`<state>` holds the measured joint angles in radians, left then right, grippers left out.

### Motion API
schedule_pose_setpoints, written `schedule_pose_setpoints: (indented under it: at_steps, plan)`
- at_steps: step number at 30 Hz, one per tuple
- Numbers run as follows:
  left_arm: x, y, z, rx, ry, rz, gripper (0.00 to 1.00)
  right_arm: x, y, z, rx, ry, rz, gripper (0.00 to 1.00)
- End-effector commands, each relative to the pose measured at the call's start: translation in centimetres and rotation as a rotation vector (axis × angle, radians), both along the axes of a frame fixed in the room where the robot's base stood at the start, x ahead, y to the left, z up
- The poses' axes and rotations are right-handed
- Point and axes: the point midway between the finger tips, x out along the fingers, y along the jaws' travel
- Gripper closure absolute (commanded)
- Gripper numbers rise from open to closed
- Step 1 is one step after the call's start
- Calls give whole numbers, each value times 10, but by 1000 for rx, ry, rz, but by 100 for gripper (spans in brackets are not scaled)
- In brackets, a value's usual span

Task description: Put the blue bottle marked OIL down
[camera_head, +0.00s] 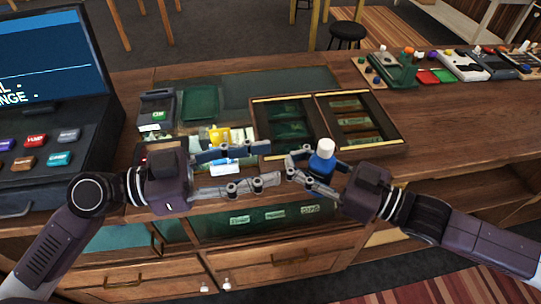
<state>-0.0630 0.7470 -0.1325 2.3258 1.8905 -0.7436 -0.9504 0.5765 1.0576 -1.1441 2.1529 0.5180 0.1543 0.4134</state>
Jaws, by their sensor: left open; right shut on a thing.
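The blue bottle (320,163) with a white cap is held upright between the fingers of my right gripper (308,165), above the counter's front edge. Its OIL marking is too small to read. My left gripper (262,171) is open and points right, toward the bottle, with a gap between them. A small blue and white item (224,166) shows between the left gripper's fingers, apparently lying beyond them. I cannot tell the exact height of the bottle above the counter (440,155).
An open wooden case (383,109) with dark compartments stands behind the grippers. A yellow item (219,136) and a dark card device (157,111) are to its left. A register with a screen (50,65) fills the left.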

Motion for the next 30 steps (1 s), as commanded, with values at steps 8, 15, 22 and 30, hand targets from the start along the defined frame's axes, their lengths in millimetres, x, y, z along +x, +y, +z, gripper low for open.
schedule_pose_setpoints:
  at_steps: [8, 15, 22, 30]
  plan:
    - [6, -12, 3, -5, -5, 3, 60, 0, 0, 1, 0, -1, 0, 100]
    - [19, -53, 3, -7, -7, 3, 60, 0, 0, 1, 0, -1, 0, 100]
    - [31, -91, 3, -7, -4, 3, 60, 0, 0, 1, 1, 0, 0, 100]
    - [38, -112, 2, -4, -1, 5, 60, 0, 0, 1, 1, 0, 0, 100]
